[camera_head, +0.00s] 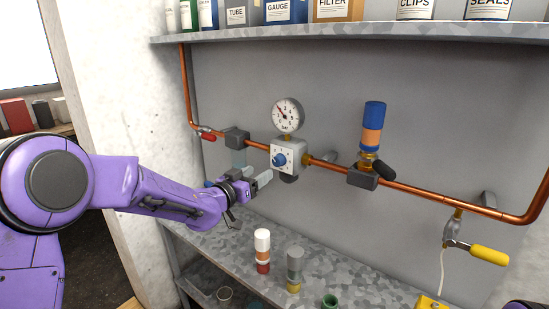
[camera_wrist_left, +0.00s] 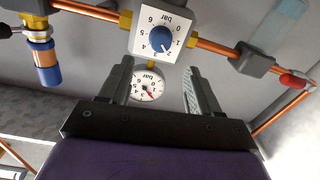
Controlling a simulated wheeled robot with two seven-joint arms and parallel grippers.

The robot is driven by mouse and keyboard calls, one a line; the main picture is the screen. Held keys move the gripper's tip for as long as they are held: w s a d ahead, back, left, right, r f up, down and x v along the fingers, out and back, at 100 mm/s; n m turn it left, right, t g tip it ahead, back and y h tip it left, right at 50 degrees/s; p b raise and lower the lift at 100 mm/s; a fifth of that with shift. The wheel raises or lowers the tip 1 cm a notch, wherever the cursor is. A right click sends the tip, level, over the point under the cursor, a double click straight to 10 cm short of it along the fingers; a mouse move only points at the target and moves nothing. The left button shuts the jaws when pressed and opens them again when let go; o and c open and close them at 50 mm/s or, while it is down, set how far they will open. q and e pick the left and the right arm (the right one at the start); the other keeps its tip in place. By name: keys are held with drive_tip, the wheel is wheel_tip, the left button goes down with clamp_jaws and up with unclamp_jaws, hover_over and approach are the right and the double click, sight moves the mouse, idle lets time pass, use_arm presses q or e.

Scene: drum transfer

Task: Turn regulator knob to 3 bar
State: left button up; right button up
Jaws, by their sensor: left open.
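The blue regulator knob (camera_head: 280,159) sits on a white square plate of the regulator (camera_head: 289,157) on the copper pipe. In the left wrist view the knob (camera_wrist_left: 161,38) and its numbered "bar" scale appear upside down; its pointer seems to be near the 2, but the exact setting is hard to read. The round pressure gauge (camera_head: 287,115) stands above the regulator; its needle points up and left. My left gripper (camera_head: 252,170) is open and empty, just left of and below the knob, not touching it. Its fingers (camera_wrist_left: 158,70) point toward the regulator. My right gripper is out of view.
A red-handled valve (camera_head: 207,134), a blue-and-orange cylinder (camera_head: 372,127) and a yellow-handled valve (camera_head: 488,255) are along the pipe. A red-and-white bottle (camera_head: 262,250) and a grey-capped bottle (camera_head: 294,268) stand on the metal bench (camera_head: 350,272). A shelf (camera_head: 350,33) runs above.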

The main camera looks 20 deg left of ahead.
sight(276, 163)
use_arm(q)
drive_tip(key=p+x, duration=0.3)
drive_tip(key=x, duration=0.6)
drive_tip(key=shift+f, duration=0.2)
drive_tip(key=shift+w+d+f, duration=0.1)
drive_tip(key=shift+w+d, duration=0.05)
drive_tip(key=shift+w, duration=0.3)
drive_tip(key=shift+c, duration=0.4)
drive_tip(key=c, duration=1)
